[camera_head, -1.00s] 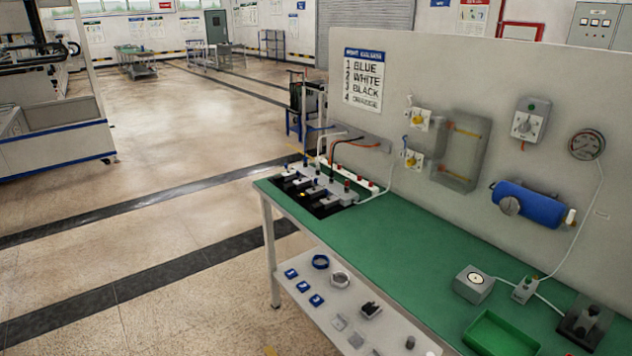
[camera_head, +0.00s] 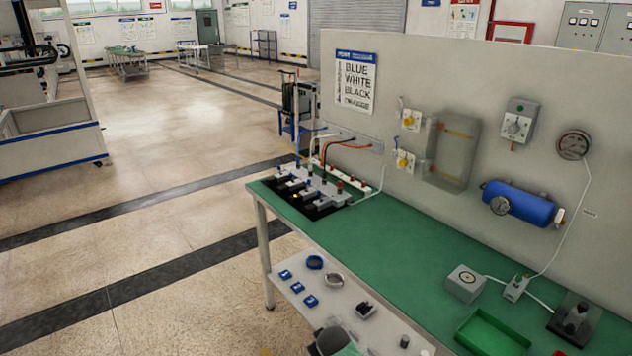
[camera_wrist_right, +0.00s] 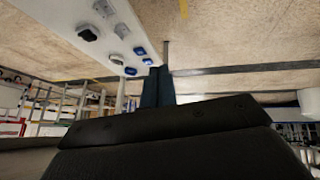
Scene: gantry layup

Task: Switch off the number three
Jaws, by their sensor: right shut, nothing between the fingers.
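On the far left end of the green bench, a black panel (camera_head: 329,212) carries a row of grey switch units (camera_head: 298,181) with dark and red knobs. Which unit is number three cannot be read there. A wall sign (camera_head: 356,83) lists blue, white, black and a blurred last line. White, orange and dark cables (camera_head: 345,143) run from a wall outlet bar down to the units. My right gripper (camera_wrist_right: 158,72) is shut and empty in the right wrist view, near the lower shelf and away from the units. My left gripper is not in view.
A white strip with red buttons (camera_head: 338,176) lies behind the units. The lower shelf (camera_head: 330,300) holds blue tags and small parts. A green tray (camera_head: 493,333), grey box (camera_head: 466,283) and wall gauges stand right. The bench middle is clear.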

